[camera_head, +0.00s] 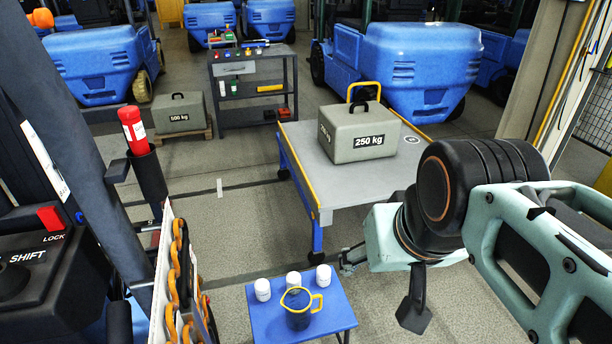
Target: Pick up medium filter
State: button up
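Three white capped cylinders stand upright on a small blue table (262,326) at the bottom centre: a left one (262,290), a middle one (293,280) and a right one (323,275). They look like the filters, but their sizes are close and I cannot tell which is medium. A dark blue cup-like holder with yellow handles (298,318) stands in front of them and hides a little of the middle one. My gripper (352,261) seems to show as small dark fingers past my pale green wrist, right of and apart from the cylinders. Its opening is too small to read.
A grey-topped cart (372,182) bears a 250 kg weight (360,134) behind the small table. A rack of orange-edged parts (178,272) stands close on the left. A tool trolley (254,92), a 500 kg weight (180,114) and blue forklifts (410,60) are farther back.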

aim_at(323, 272)
jog(key=l+u, duration=0.4)
jog(key=l, duration=0.45)
jog(key=i, duration=0.55)
jog(key=l+u, duration=0.35)
jog(key=l, duration=0.25)
jog(key=l+u, duration=0.35)
jog(key=l, duration=0.3)
jog(key=l+u, duration=0.5)
jog(key=l, duration=0.2)
jog(key=i+l+u, duration=0.15)
jog(key=l, duration=0.25)
jog(key=i+l+u, duration=0.15)
jog(key=l, duration=0.25)
